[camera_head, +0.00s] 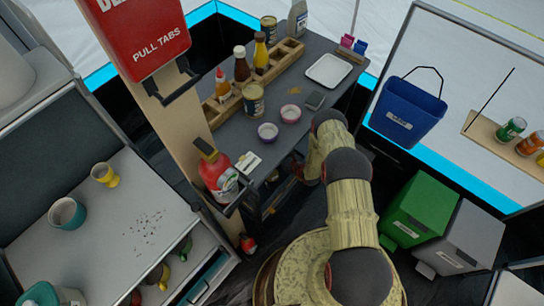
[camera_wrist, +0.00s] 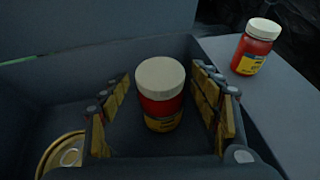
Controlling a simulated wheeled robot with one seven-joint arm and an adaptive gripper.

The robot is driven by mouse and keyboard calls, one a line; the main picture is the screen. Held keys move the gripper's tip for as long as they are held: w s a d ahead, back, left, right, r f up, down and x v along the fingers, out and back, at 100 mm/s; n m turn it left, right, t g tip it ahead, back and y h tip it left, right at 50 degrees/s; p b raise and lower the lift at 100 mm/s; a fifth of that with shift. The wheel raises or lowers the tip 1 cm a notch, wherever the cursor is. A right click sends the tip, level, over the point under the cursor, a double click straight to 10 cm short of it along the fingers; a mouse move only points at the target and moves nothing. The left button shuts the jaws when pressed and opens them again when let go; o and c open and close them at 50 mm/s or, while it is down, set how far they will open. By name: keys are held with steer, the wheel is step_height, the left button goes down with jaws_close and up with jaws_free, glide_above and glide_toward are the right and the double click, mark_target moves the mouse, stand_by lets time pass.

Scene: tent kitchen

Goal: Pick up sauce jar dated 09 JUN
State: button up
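In the wrist view a red sauce jar (camera_wrist: 161,94) with a white lid and a yellow label band stands between the two fingers of my gripper (camera_wrist: 160,115). The fingers are spread, with a gap on each side of the jar. A second red jar (camera_wrist: 256,47), with a white lid and a yellow and blue label, stands on a grey surface at the upper right. No date can be read on either jar. In the head view my arm bends down beside the dark table, and the gripper itself is hidden.
A round gold lid (camera_wrist: 66,155) lies at the lower left of the wrist view. The dark table (camera_head: 308,119) holds bottles in a wooden rack (camera_head: 283,54), two small bowls and a white tray (camera_head: 329,70). Green (camera_head: 420,209) and grey bins stand right of my arm.

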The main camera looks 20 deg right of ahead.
jaws_close()
stand_by(0.8)
